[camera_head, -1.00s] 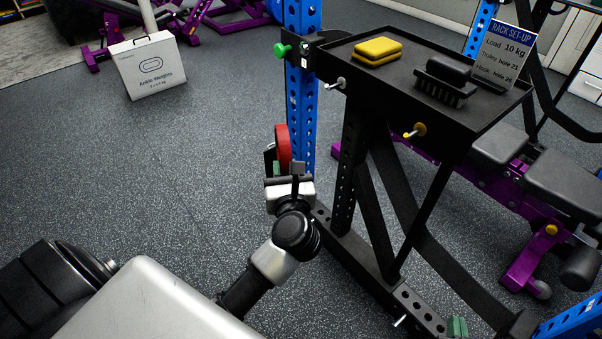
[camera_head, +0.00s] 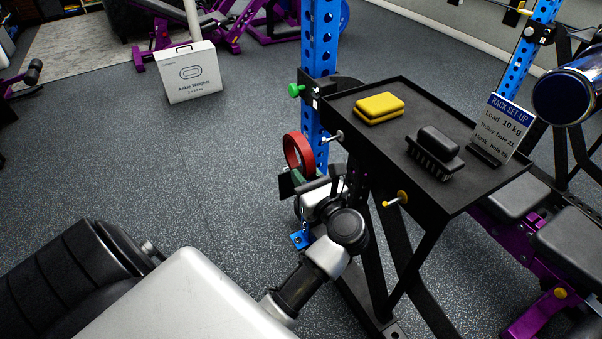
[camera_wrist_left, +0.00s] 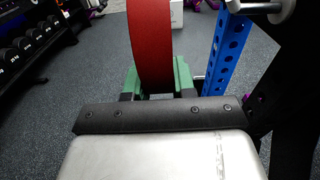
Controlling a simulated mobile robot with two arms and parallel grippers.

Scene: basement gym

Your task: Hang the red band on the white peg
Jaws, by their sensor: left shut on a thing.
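The red band (camera_head: 299,152) is an upright loop beside the blue rack post, left of the tray. My left gripper (camera_head: 302,179) is shut on its lower part. In the left wrist view the red band (camera_wrist_left: 150,40) rises between the green fingertips of my left gripper (camera_wrist_left: 156,80). The white peg (camera_head: 333,137) sticks out from the tray's left side, just right of the band and slightly higher in the picture. The band appears apart from it. A pale round end at the top of the left wrist view seems to be the white peg (camera_wrist_left: 262,6). My right gripper is not in view.
A yellow peg (camera_head: 396,199) projects from the tray's near side. The black tray (camera_head: 372,142) holds a yellow block (camera_head: 379,107), a black brush (camera_head: 436,150) and a sign (camera_head: 503,128). The blue post (camera_head: 321,45) has a green knob (camera_head: 296,90).

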